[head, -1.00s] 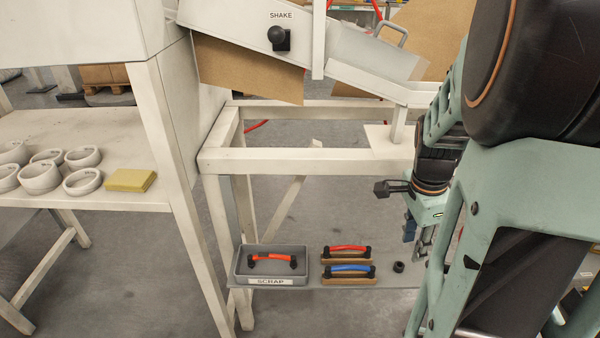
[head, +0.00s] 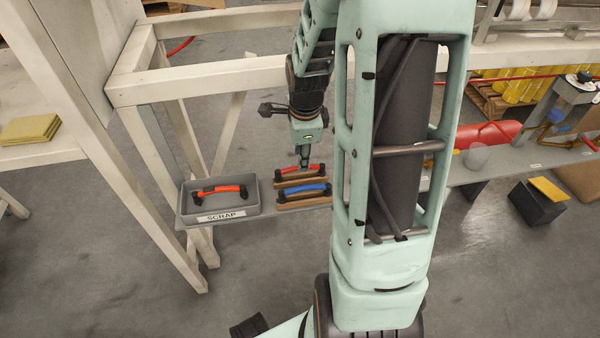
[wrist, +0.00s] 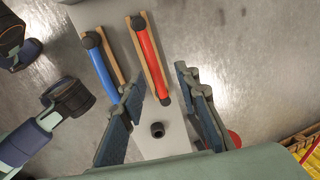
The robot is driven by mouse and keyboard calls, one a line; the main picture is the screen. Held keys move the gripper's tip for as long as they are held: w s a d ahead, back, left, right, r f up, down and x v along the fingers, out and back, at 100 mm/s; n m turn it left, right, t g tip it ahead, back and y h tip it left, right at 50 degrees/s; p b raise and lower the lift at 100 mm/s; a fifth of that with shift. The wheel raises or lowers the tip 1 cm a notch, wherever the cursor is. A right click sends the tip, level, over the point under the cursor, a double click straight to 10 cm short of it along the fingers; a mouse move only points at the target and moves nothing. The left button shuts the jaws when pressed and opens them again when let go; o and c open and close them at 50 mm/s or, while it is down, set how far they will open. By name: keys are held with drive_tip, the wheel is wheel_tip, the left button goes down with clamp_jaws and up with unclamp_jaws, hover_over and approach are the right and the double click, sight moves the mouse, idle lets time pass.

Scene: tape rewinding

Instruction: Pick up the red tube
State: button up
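A red tube (head: 299,170) with black ends lies on a wooden holder (head: 316,182) on a narrow grey shelf. It also shows in the wrist view (wrist: 148,58). A second red tube (head: 219,190) lies in the grey tray marked SCRAP (head: 187,209). My gripper (head: 304,162) is just above the red tube on the holder and hides part of it in the head view. In the wrist view my gripper (wrist: 160,86) is open, with the near end of that tube showing between its spread fingers.
A blue tube (head: 304,189) lies on another wooden holder beside the red one. A small black ring-shaped part (wrist: 157,129) sits on the shelf near the fingers. A white frame (head: 190,86) stands behind the shelf. My arm hides the shelf's middle in the head view.

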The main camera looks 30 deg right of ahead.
sight(321, 172)
wheel_tip(321, 172, down, 5)
drive_tip(key=shift+w+f+b, duration=0.1)
drive_tip(key=shift+w+b, duration=0.05)
drive_tip(key=shift+b, duration=0.95)
clamp_jaws()
